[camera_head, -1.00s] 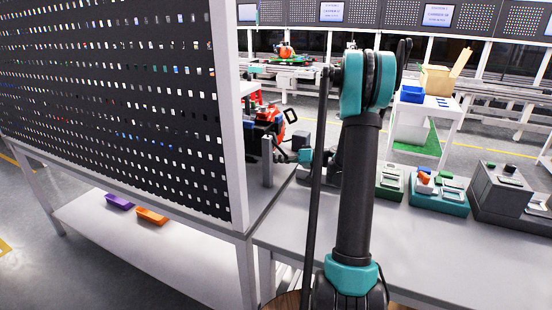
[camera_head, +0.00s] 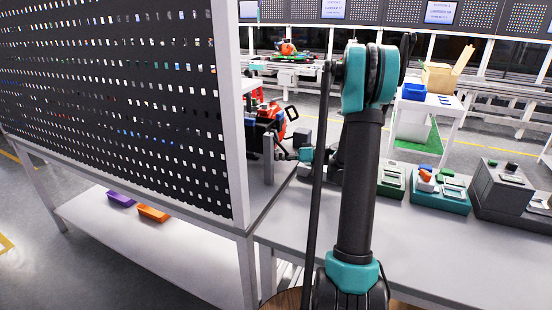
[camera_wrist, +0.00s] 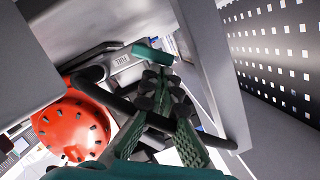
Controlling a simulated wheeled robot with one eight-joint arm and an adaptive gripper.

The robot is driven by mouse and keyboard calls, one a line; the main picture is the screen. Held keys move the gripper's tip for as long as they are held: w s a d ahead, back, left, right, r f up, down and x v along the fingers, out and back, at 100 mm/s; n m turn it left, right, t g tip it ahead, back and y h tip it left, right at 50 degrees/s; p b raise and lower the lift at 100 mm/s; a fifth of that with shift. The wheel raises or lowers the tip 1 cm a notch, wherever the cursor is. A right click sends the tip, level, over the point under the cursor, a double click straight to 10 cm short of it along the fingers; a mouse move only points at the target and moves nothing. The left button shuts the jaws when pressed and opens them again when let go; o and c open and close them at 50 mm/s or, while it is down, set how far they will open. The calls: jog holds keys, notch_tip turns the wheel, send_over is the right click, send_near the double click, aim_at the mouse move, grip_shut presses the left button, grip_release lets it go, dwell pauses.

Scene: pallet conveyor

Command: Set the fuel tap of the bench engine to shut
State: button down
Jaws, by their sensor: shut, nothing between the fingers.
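The bench engine (camera_head: 266,122), orange-red and black, stands on the bench behind the pegboard's end, partly hidden by a grey post. A plate marked FUEL (camera_wrist: 122,62) lies near the top middle. A short teal lever (camera_wrist: 153,55), seemingly the fuel tap, sits right of that plate. My gripper (camera_wrist: 160,82) is shut and empty, its tips just below the lever in the picture. I cannot tell whether they touch it.
The grey post (camera_head: 268,160) and the pegboard (camera_head: 120,100) stand close to my gripper. In the wrist view a pale upright (camera_wrist: 208,70) is just right of the fingers. Several device boxes, including a teal one (camera_head: 440,195), stand on the right bench.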

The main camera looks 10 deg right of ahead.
jog(key=shift+s, duration=0.1)
jog(key=n, duration=0.2)
jog(key=s+a+n+t+h, duration=0.1)
jog(key=shift+f+n, duration=0.25)
jog(key=shift+n, duration=0.05)
jog(key=shift+s+f, duration=0.1)
jog(key=shift+s, duration=0.05)
dwell(0.4)
dwell(0.3)
